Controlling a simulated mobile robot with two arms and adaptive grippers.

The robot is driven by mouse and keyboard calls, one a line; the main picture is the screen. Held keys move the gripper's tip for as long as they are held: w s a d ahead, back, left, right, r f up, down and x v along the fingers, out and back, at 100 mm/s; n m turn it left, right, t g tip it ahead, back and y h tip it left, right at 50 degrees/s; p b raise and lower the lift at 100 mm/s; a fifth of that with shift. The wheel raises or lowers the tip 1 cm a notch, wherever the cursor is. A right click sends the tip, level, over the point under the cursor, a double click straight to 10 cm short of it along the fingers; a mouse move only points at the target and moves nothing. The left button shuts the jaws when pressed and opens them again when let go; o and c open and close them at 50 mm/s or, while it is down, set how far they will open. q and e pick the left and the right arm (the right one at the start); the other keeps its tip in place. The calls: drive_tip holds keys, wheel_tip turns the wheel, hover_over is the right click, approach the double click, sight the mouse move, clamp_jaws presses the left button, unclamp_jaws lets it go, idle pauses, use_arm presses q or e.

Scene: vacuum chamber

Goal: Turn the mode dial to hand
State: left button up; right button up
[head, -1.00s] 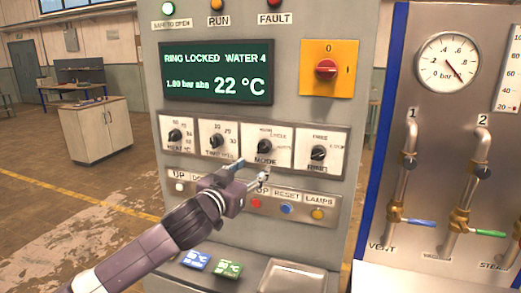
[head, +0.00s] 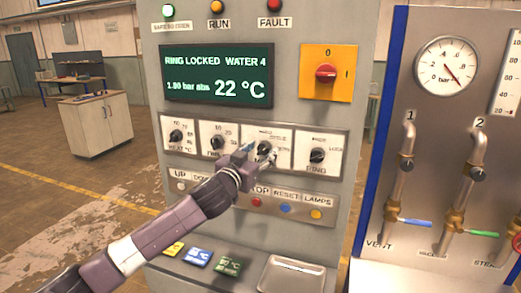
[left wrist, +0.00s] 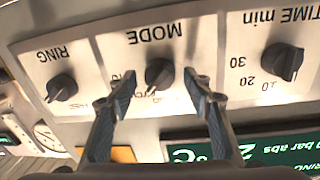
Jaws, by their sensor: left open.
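The mode dial (head: 264,147) is a black knob on a white plate in the row of dials on the grey control panel. In the left wrist view, which is upside down, the mode dial (left wrist: 159,74) sits between my two fingertips. My left gripper (head: 258,155) is open in front of the dial, with one finger on each side. It also shows in the left wrist view (left wrist: 158,85). I cannot tell whether the fingers touch the knob. The gripper hides part of the plate's lettering. My right gripper is out of view.
The ring dial (head: 317,155) and time dial (head: 217,142) flank the mode dial closely. Below are push buttons, including a red one (head: 256,202). A screen (head: 217,74) and red switch (head: 326,72) are above. A metal tray (head: 292,275) juts out below. Pipes with valves (head: 467,190) stand right.

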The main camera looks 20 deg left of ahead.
use_arm(q)
drive_tip(key=c, duration=1.1)
drive_tip(key=shift+c, duration=0.2)
drive_tip(key=shift+f, duration=0.1)
drive_tip(key=shift+f+n+b, duration=0.15)
drive_tip(key=shift+n+b, duration=0.55)
drive_tip(key=shift+n, duration=0.1)
drive_tip(key=shift+n+b, duration=0.75)
drive_tip(key=shift+n, duration=0.45)
drive_tip(key=shift+n+b, duration=0.4)
drive_tip(key=shift+n, duration=0.8)
drive_tip(key=shift+n+t, duration=0.3)
drive_tip(key=shift+n, duration=1.3)
